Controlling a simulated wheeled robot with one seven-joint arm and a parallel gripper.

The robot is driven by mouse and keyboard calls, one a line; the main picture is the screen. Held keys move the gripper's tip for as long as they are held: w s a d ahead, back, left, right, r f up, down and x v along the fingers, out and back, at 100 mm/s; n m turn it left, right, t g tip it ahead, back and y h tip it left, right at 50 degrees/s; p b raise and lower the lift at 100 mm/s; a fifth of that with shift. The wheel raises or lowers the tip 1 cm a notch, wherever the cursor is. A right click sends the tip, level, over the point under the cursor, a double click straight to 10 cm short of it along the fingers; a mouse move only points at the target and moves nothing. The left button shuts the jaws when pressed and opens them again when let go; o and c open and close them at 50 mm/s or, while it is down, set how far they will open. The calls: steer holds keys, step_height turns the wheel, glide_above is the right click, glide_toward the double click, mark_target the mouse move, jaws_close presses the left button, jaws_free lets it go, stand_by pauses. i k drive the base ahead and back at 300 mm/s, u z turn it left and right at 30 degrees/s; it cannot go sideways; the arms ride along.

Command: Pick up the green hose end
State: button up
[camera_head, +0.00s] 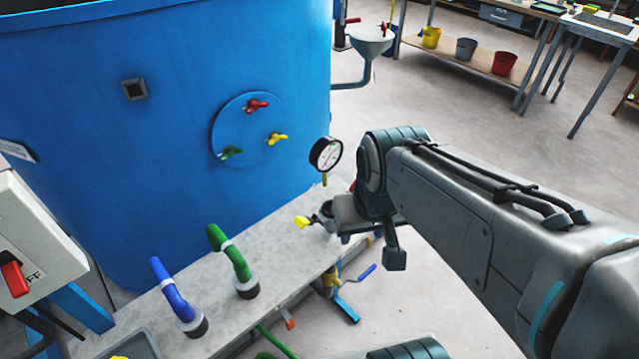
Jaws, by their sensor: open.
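The green hose end (232,255) stands upright in a dark round holder on the grey ledge, its bent tip pointing up and left. A light collar rings its middle. My gripper (324,215) is to the right of it and farther back, over the ledge's right end, clear of the green hose end. The gripper is open. A yellow piece (301,222) shows right at its fingertips; I cannot tell whether they touch. My wrist and arm hide part of the ledge there.
A blue hose end (173,292) stands left of the green one. The blue tank (150,130) rises behind, with red, yellow and green valves on a round plate. A pressure gauge (326,154) stands near my wrist. A switch box (30,240) is at left.

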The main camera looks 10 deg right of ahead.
mark_target(245, 278)
steer(key=z, duration=1.95)
steer(key=k, duration=1.15)
steer(key=u, duration=1.2)
